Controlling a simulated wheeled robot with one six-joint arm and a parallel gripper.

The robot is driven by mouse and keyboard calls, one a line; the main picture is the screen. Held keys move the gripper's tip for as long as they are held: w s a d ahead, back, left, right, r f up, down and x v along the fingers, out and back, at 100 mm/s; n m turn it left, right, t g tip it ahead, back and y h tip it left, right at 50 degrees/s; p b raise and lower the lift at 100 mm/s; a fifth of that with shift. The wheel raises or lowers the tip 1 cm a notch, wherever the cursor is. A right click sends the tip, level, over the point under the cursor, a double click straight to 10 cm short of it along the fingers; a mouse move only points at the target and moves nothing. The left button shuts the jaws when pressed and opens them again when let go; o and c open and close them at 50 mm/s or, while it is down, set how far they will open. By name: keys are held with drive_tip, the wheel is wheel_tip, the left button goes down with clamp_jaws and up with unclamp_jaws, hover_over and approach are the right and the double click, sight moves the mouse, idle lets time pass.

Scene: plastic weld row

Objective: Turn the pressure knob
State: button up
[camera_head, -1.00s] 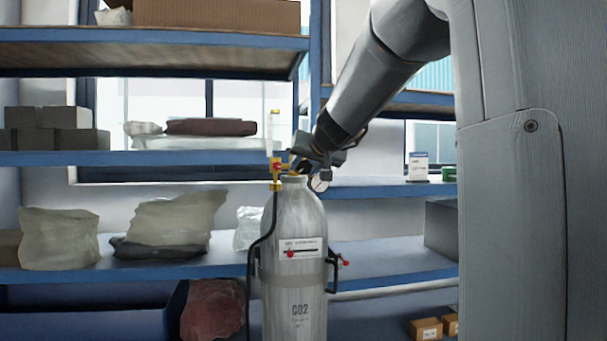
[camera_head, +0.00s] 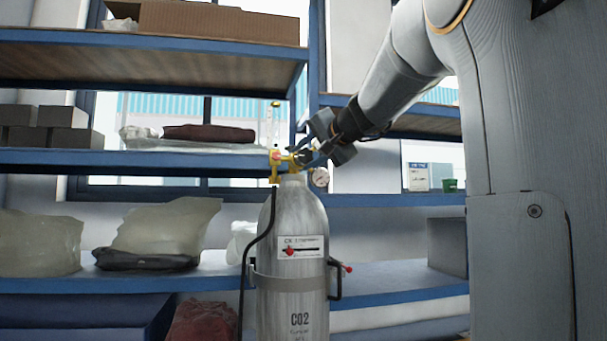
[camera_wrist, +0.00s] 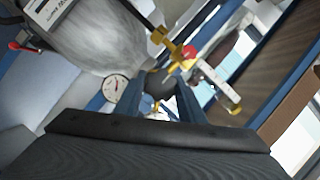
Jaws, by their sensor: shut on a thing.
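A grey CO2 cylinder (camera_head: 292,260) stands upright in front of the shelves, with a yellow brass regulator (camera_head: 283,157) on top. A round gauge (camera_head: 320,177) is at the regulator's right; it also shows in the wrist view (camera_wrist: 115,88). A dark pressure knob (camera_wrist: 159,84) sits between the two fingers of my gripper (camera_wrist: 159,100) in the wrist view. My gripper (camera_head: 308,157) reaches in from the right and is shut on the knob. In the head view the fingers largely hide the knob, so its angle cannot be read.
A clear flow tube (camera_head: 272,126) rises at the regulator's left. A black hose (camera_head: 252,240) runs down the cylinder's left side. Blue shelves (camera_head: 200,160) with bags and boxes stand behind. A red-tipped handle (camera_head: 342,267) sticks out at the cylinder's right.

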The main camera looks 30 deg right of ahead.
drive_tip(key=m+t+b, duration=0.1)
drive_tip(key=m+b, duration=0.1)
drive_tip(key=b, duration=0.1)
drive_tip(key=m+t+y+b, duration=0.1)
drive_tip(key=m+b, duration=0.1)
drive_tip(key=b, duration=0.2)
drive_tip(key=shift+f+m, duration=0.3)
drive_tip(key=shift+f, duration=0.05)
drive_tip(key=m+t+b, duration=0.2)
drive_tip(key=m+b, duration=0.3)
drive_tip(key=b, duration=0.1)
drive_tip(key=shift+b, duration=0.35)
drive_tip(key=m+t+h+b, duration=0.1)
drive_tip(key=m+b, duration=0.1)
drive_tip(key=m, duration=0.1)
drive_tip(key=m+b, duration=0.3)
drive_tip(key=shift+a+m+t+h+b, duration=0.1)
drive_tip(key=shift+m+t+h+b, duration=0.2)
drive_tip(key=shift+t+h+b, duration=0.1)
drive_tip(key=shift+r+m+t+h+b, duration=0.15)
drive_tip(key=shift+m+h+b, duration=0.7)
drive_tip(key=shift+m, duration=0.65)
drive_tip(key=shift+f+m+t+h+b, duration=0.15)
drive_tip(key=shift+m+h+b, duration=0.65)
drive_tip(key=shift+m, duration=0.7)
drive_tip(key=shift+r, duration=0.15)
drive_tip(key=o, duration=1)
drive_tip(key=shift+o, duration=0.2)
